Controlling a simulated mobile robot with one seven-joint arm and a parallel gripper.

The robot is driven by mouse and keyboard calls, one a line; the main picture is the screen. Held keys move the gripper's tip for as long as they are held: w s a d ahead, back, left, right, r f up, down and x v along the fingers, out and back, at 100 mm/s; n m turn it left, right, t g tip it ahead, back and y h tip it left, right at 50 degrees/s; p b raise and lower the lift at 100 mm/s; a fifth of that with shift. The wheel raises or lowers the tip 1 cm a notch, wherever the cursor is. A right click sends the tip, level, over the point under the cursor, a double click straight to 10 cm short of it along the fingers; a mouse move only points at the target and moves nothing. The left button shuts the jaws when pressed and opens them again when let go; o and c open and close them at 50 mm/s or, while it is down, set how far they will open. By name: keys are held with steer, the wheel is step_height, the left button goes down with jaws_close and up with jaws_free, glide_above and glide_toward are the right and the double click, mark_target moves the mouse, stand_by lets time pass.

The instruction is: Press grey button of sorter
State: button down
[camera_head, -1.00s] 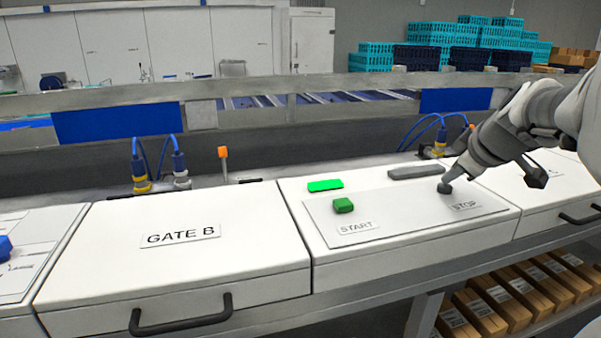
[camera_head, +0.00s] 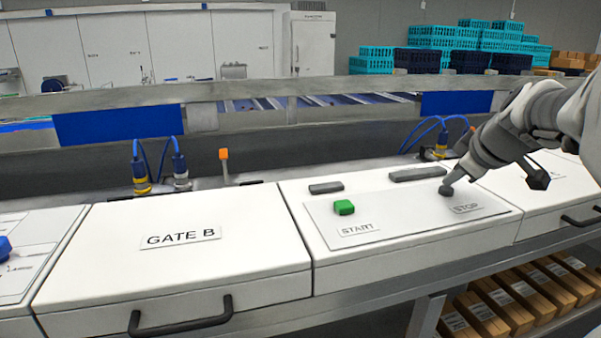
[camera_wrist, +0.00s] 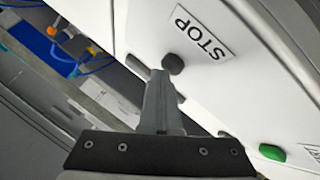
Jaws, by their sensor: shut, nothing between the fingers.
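The grey button (camera_head: 446,190) is a small dark round knob beside the STOP label on the right of the sorter's control panel (camera_head: 400,208). In the wrist view the grey button (camera_wrist: 173,63) shows just past my fingertips, near the STOP label (camera_wrist: 202,32). My gripper (camera_head: 455,178) is shut and empty, slanting down from the right with its tips right at the button. I cannot tell whether they touch it. The green button (camera_head: 344,207) is above the START label (camera_head: 360,230). The small indicator bar (camera_head: 326,188) behind it is grey and unlit.
The GATE B box (camera_head: 180,260) with a black handle is left of the panel. An orange-tipped post (camera_head: 224,160) and blue cables (camera_head: 425,130) stand behind, below a grey rail. Cartons (camera_head: 510,300) lie on the shelf below. The panel between the buttons is clear.

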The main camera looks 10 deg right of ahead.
mark_target(451, 190)
steer(key=shift+r, duration=0.65)
steer(key=shift+r, duration=0.1)
steer(key=shift+r+p, duration=1.65)
steer(key=shift+r, duration=0.8)
